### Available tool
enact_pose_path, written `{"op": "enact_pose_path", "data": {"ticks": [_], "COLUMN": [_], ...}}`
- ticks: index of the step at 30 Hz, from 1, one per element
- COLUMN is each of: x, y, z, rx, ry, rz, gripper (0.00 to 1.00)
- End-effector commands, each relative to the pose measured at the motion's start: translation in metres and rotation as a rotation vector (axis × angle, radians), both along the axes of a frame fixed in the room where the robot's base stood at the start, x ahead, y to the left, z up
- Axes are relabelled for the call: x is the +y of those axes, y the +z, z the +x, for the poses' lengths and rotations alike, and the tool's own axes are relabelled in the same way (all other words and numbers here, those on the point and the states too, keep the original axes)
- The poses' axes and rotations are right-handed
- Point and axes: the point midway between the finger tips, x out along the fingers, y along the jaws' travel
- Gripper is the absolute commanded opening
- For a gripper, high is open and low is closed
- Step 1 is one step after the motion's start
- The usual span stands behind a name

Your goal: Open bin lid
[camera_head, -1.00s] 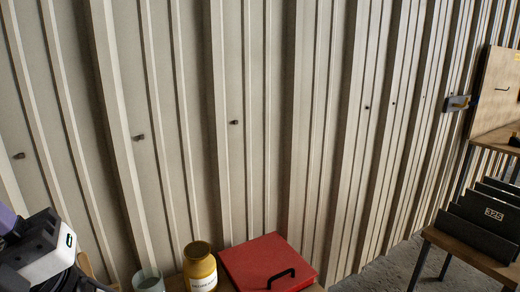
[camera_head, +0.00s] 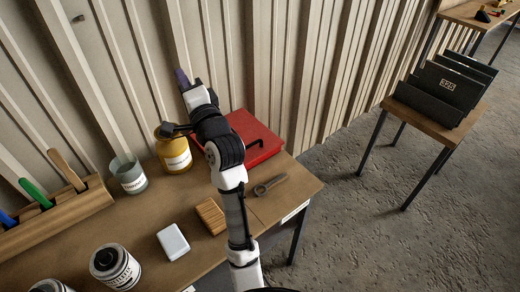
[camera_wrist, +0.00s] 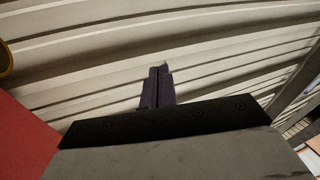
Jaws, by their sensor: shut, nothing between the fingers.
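My gripper (camera_head: 183,77) is shut and empty, beyond the lid's back left side, near the wall. In the wrist view the shut purple fingers (camera_wrist: 157,88) point at the wall, and a red surface (camera_wrist: 22,140) shows at the lower left.
A yellow jar (camera_head: 174,155) and a grey-green cup (camera_head: 130,176) stand left of the lid. A wrench (camera_head: 269,184), a wooden block (camera_head: 211,215) and a white box (camera_head: 173,242) lie nearer. Cans stand at the front left. The floor on the right is clear up to a small table (camera_head: 430,122).

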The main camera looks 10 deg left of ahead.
Motion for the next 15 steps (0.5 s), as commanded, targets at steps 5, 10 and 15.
{"op": "enact_pose_path", "data": {"ticks": [5,10,15], "x": [-0.101,-0.182,-0.224], "y": [-0.131,-0.223,-0.267], "z": [0.057,0.049,0.028], "rx": [0.689,1.201,1.470], "ry": [0.041,0.040,0.038], "rz": [0.302,0.655,0.885], "gripper": [0.00,0.00,0.00]}}
